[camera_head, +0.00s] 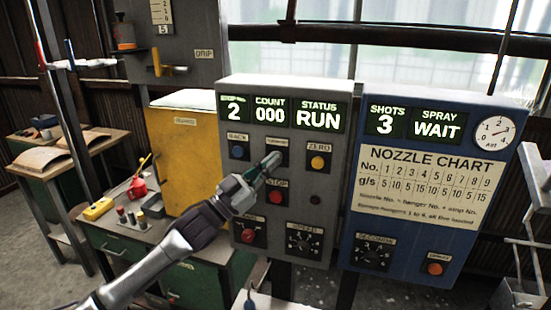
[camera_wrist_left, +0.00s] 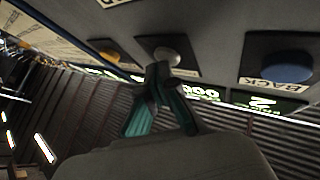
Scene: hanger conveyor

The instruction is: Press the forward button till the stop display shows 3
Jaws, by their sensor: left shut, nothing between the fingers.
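The grey control panel (camera_head: 338,170) shows a stop display (camera_head: 234,109) reading 2, a count display reading 000 and a status display reading RUN. My left gripper (camera_head: 272,161) is shut and empty, its tip in front of the panel between the blue back button (camera_head: 237,152) and the orange zero button (camera_head: 318,163). The back button (camera_wrist_left: 287,67) also shows there. My right gripper is out of view.
Below are a red stop button (camera_head: 275,197), another red button (camera_head: 248,236) and a speed dial (camera_head: 303,241). A blue panel (camera_head: 350,215) with the nozzle chart stands right, showing SHOTS 3 and SPRAY WAIT. A yellow cabinet (camera_head: 183,150) and a workbench stand left.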

